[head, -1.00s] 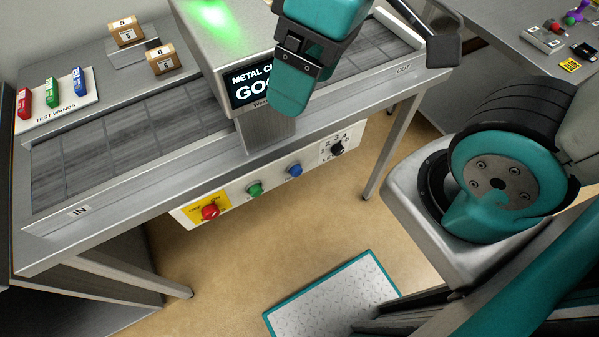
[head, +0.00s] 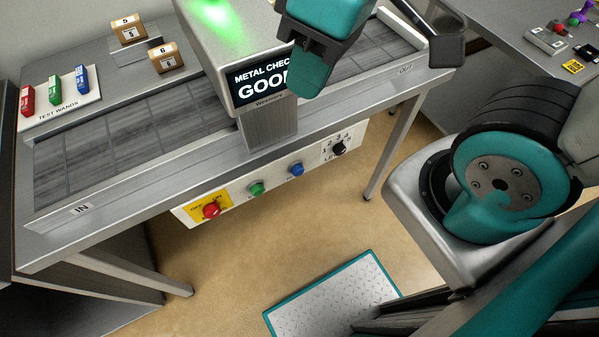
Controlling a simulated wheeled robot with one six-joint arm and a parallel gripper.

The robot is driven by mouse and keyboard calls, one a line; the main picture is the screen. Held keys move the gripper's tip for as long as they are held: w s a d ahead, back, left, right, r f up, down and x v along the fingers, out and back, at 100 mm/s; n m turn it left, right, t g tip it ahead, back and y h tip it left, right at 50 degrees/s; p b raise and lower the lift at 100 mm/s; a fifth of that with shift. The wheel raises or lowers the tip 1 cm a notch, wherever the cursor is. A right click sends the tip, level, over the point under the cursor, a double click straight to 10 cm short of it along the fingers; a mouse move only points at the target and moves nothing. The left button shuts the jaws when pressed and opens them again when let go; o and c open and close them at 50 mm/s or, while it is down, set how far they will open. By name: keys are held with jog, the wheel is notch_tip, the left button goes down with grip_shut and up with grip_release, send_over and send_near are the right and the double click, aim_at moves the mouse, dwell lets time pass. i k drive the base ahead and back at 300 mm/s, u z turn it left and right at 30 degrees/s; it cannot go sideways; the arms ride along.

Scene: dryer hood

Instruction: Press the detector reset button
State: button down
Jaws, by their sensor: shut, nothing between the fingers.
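A control panel (head: 228,202) runs along the front of the conveyor table, below its edge. It carries a red mushroom button (head: 211,210) on a yellow plate, a green button (head: 256,188), a blue button (head: 296,169) and a black selector knob (head: 339,148). No label naming the reset button can be read. The metal checker's screen (head: 262,82) reads "METAL CHEC…" and "GOO…", its right end covered by my gripper. My gripper (head: 309,85), teal with a dark bracket, is shut and empty. In the picture it is above the blue button, apart from the panel.
The detector hood (head: 225,45) with a green light stands over the grey conveyor (head: 130,135). Test wands (head: 54,90) and numbered blocks (head: 167,57) are at the left. A table leg (head: 393,145) stands right of the panel. The floor before the panel is clear.

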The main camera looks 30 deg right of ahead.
aim_at(298, 170)
jog(key=k, duration=0.95)
